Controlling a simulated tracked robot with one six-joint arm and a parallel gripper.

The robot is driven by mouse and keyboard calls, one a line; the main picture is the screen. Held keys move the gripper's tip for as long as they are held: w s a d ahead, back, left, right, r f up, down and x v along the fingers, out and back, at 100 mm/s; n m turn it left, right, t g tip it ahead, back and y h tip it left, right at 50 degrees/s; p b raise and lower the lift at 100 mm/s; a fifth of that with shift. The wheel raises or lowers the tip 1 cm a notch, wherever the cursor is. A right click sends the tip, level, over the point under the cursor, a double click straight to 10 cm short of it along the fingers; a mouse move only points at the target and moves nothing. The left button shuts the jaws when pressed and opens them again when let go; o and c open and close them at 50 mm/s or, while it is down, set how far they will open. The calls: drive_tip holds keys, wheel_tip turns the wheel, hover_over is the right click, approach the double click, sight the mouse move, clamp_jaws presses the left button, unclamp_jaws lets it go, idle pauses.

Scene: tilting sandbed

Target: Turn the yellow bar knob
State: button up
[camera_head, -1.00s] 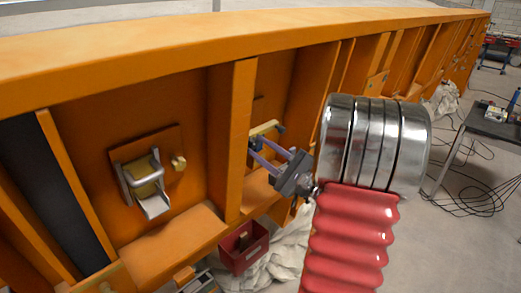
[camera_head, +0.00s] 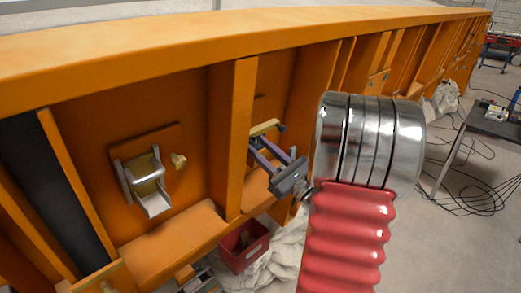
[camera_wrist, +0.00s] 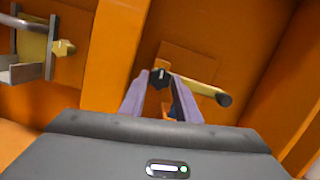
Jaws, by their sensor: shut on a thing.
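The yellow bar knob (camera_head: 265,127) is mounted on the orange wall, in the bay right of the upright rib. In the wrist view the yellow bar (camera_wrist: 200,88) slants down to the right and ends in a dark tip. My gripper (camera_head: 262,147) reaches it from the lower right. In the wrist view the purple fingers of my gripper (camera_wrist: 160,80) close around the left part of the bar, by a dark piece. The fingers partly hide the knob's middle and mount.
Left of the rib (camera_head: 236,140), a panel carries a metal latch (camera_head: 146,182) and a small yellow knob (camera_head: 179,161). A red bin (camera_head: 243,247) and pale cloth lie below. A dark table (camera_head: 490,130) and loose cables stand at the right.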

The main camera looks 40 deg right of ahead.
drive_tip(key=shift+f, duration=0.15)
drive_tip(key=o, duration=1)
drive_tip(key=shift+o, duration=0.2)
drive_tip(key=v, duration=1.3)
drive_tip(key=shift+s, duration=0.35)
